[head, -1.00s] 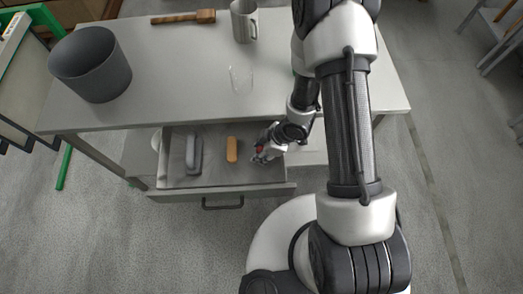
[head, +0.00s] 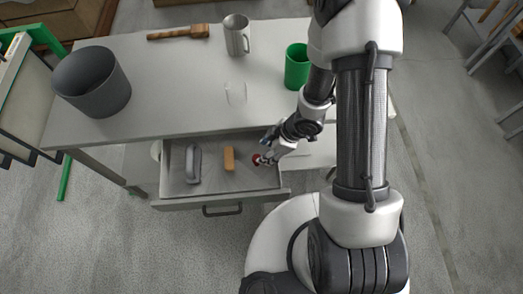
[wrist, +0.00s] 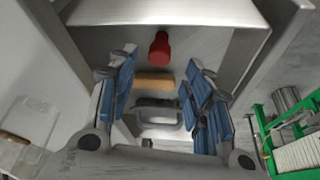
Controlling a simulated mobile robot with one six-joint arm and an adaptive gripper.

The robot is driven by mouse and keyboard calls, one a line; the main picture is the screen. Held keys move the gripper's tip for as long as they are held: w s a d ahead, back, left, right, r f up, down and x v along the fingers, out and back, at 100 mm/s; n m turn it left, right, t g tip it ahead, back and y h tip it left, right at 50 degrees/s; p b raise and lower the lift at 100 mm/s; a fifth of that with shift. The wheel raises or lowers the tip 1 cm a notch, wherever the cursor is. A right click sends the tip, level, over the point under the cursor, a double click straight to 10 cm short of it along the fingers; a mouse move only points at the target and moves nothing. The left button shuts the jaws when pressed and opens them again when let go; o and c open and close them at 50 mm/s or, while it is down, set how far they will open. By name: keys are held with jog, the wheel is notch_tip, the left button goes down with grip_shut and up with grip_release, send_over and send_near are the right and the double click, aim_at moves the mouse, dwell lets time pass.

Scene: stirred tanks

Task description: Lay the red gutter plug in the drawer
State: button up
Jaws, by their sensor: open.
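The red gutter plug (head: 256,159) is inside the open drawer (head: 225,201), towards its right side. It also shows in the wrist view (wrist: 160,47), just beyond and between the fingertips, clear of both blue pads. My gripper (head: 265,151) is over the right part of the drawer. In the wrist view my gripper (wrist: 158,72) is open, with nothing between its fingers. The arm partly hides the drawer's right end.
An orange block (head: 229,159) and a grey handled object (head: 193,164) lie in the drawer left of the plug. On the tabletop are a grey bin (head: 91,84), a clear glass (head: 235,93), a metal mug (head: 237,35), a green cup (head: 297,68) and a wooden mallet (head: 178,33).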

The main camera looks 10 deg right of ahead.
jog(key=w+d+r+m+t+h, duration=0.25)
jog(key=d+r, duration=0.35)
jog(key=r, duration=0.6)
jog(key=w+d+r+m+t+h, duration=0.1)
jog(key=w+d+r+m+h, duration=0.4)
jog(key=r, duration=0.6)
jog(key=s+d+r+m, duration=0.2)
jog(key=s+r+m, duration=0.2)
jog(key=s+r, duration=0.55)
jog(key=s+a+r+m+y, duration=0.1)
jog(key=s+a+r, duration=0.1)
jog(key=s, duration=0.3)
jog(key=s+a+r+m+y, duration=0.2)
jog(key=s+a+r, duration=0.1)
jog(key=s+a, duration=0.1)
jog(key=shift+s+a+r+p, duration=0.25)
jog(key=shift+s+p, duration=0.2)
jog(key=shift+s, duration=0.4)
jog(key=shift+f, duration=0.15)
